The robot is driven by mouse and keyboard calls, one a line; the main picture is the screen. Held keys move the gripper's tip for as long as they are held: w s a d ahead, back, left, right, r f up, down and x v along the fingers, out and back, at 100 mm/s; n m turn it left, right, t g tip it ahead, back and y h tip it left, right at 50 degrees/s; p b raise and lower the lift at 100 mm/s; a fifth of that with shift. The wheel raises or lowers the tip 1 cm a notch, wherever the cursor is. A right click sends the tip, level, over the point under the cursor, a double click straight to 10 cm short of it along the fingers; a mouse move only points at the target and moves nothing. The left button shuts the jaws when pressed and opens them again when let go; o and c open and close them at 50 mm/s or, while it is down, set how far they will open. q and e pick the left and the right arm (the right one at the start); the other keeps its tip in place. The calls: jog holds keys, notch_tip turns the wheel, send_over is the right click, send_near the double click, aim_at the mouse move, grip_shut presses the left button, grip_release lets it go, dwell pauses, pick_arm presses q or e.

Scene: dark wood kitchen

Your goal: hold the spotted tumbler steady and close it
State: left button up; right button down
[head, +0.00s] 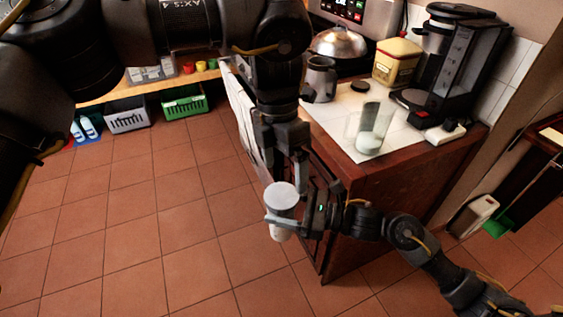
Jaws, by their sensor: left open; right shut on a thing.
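A pale, whitish tumbler (282,233) is held upright in the air, off the left side of the counter. Its round light-grey top (281,194) looks like a lid, but I cannot tell how firmly it sits. No spots can be made out at this size. My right gripper (287,221), coming in from the lower right, is shut around the tumbler below that top. My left gripper (286,174) points down from above, its fingers open just over the top. I cannot tell whether they touch it.
The counter (318,107) holds a clear glass (369,130), a black disc (360,86), a grey jug (320,80), a yellow tin (397,62) and a coffee machine (455,60). Baskets, including a green one (184,103), stand at the back left. The tiled floor (165,225) is clear.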

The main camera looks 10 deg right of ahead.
pick_arm(q)
jog(key=n, duration=0.4)
jog(key=shift+n, duration=0.4)
jog(key=n, duration=0.4)
jog(key=shift+n+t, duration=0.4)
jog(key=n, duration=0.4)
jog(key=shift+n, duration=0.4)
jog(key=n, duration=0.4)
jog(key=shift+t+y, duration=0.3)
jog(key=n, duration=0.5)
jog(key=shift+w, duration=0.1)
jog(key=n, duration=0.5)
jog(key=shift+w+a+f, duration=0.1)
jog(key=n, duration=0.4)
jog(key=shift+w+t, duration=0.15)
jog(key=shift+t, duration=0.15)
jog(key=n, duration=0.6)
jog(key=shift+w, duration=0.1)
